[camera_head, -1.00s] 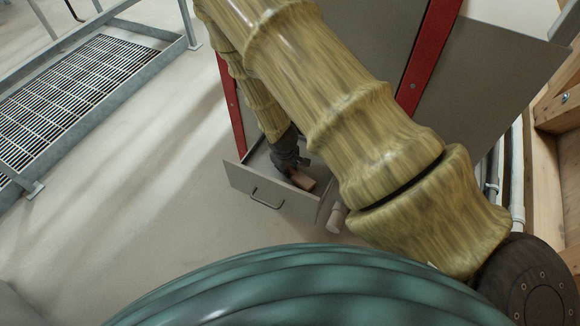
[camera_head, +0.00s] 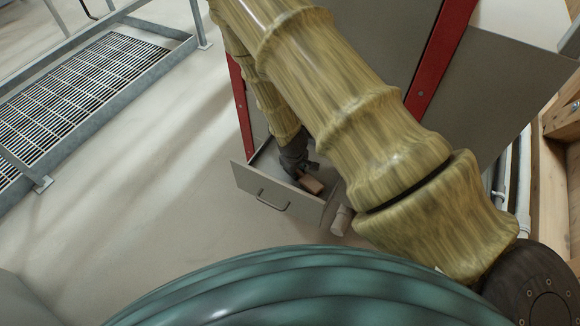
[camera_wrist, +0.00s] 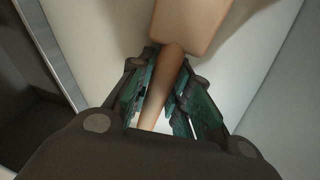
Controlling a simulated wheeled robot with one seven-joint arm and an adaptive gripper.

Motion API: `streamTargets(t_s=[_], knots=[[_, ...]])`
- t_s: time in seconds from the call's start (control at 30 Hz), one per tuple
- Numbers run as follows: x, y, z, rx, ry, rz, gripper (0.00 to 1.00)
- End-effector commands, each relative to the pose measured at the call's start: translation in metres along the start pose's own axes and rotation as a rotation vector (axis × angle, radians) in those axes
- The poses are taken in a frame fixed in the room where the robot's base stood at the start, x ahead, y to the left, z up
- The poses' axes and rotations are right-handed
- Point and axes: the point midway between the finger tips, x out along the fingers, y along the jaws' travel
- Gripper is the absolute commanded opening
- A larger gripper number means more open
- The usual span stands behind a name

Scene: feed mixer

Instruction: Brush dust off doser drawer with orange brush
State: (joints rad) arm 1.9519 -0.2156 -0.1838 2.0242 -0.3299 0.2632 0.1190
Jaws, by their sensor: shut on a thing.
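The doser drawer (camera_head: 250,184) stands pulled out from the grey machine, with a bar handle on its front. In the wrist view, its pale inside (camera_wrist: 105,30) fills much of the picture. My gripper (camera_head: 299,174) is inside the drawer, shut on the brush (camera_head: 311,184). In the wrist view, the fingers of my gripper (camera_wrist: 165,95) close around the tan handle, and the brush's wider block (camera_wrist: 192,22) lies beyond the fingertips. The brush looks tan-orange. Its bristles are hidden, and I cannot make out dust or whether the brush touches the drawer floor.
The grey machine (camera_head: 370,50) with red posts (camera_head: 441,55) rises behind the drawer. A short grey cylinder (camera_head: 341,221) is just right of the drawer. A metal grating with rails (camera_head: 75,85) is at the left. The floor (camera_head: 130,180) left of the drawer is clear.

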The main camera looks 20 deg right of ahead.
Motion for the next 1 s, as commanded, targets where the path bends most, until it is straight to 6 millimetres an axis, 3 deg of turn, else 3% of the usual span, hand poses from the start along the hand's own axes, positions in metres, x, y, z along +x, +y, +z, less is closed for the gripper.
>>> streamTargets(t_s=[0.43,1.0], knots=[[0.002,0.0,0.008,-0.001,-0.005,-0.002,0.0],[0.002,-0.011,-0.026,0.0,-0.003,-0.002,0.0]])
